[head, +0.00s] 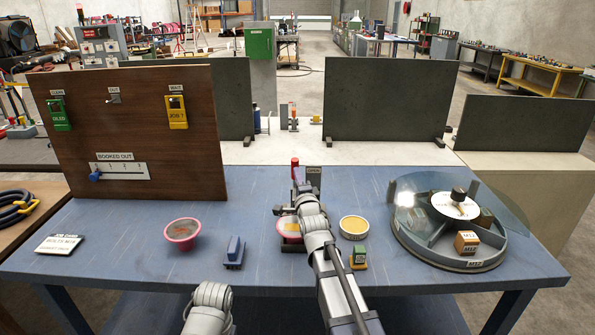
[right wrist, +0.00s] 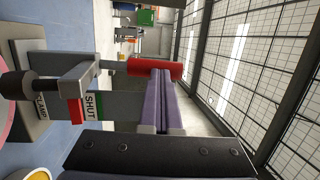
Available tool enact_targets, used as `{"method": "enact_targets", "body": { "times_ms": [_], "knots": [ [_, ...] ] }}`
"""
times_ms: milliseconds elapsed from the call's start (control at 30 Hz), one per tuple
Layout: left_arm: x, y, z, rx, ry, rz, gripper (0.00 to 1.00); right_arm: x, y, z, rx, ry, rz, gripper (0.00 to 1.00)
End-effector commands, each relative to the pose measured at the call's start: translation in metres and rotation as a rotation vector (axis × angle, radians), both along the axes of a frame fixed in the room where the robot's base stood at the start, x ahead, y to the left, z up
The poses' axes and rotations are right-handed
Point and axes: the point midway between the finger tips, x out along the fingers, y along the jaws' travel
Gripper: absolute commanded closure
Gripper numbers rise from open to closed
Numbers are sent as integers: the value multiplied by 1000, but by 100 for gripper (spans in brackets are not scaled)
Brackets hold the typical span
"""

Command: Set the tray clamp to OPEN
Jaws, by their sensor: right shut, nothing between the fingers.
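The tray clamp's red handle (head: 295,162) stands upright behind my right gripper in the head view. In the right wrist view the red handle (right wrist: 150,67) lies across the tips of my fingers. A grey clamp arm (right wrist: 75,75) with a black spindle runs from it. A green SHUT label (right wrist: 92,105) sits on the clamp, beside a red label and a plate reading CLAMP (right wrist: 42,106). My right gripper (right wrist: 160,75) is shut and empty, its tips at the handle; I cannot tell whether they touch. My left gripper is not in view; only its arm shows.
A pink bowl (head: 182,232), a blue block (head: 234,252), a yellow-filled dish (head: 354,227) and a green-and-yellow item (head: 358,257) stand near the clamp. A glass-covered round tray (head: 412,240) is at right. A brown panel (head: 130,130) with switches stands at left.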

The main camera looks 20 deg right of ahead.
Motion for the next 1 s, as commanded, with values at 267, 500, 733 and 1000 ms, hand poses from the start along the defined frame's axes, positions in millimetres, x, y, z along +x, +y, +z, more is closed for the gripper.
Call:
{"method": "enact_targets", "body": {
  "times_ms": [267,500,733,1000],
  "knots": [
    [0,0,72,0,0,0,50,18,-7,22,66,226,-11,100],
    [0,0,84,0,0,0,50,29,-9,13,92,320,-2,100],
    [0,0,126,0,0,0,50,50,-14,25,131,459,-2,100],
    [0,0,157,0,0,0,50,68,-19,18,184,642,-1,100]
  ]
}}
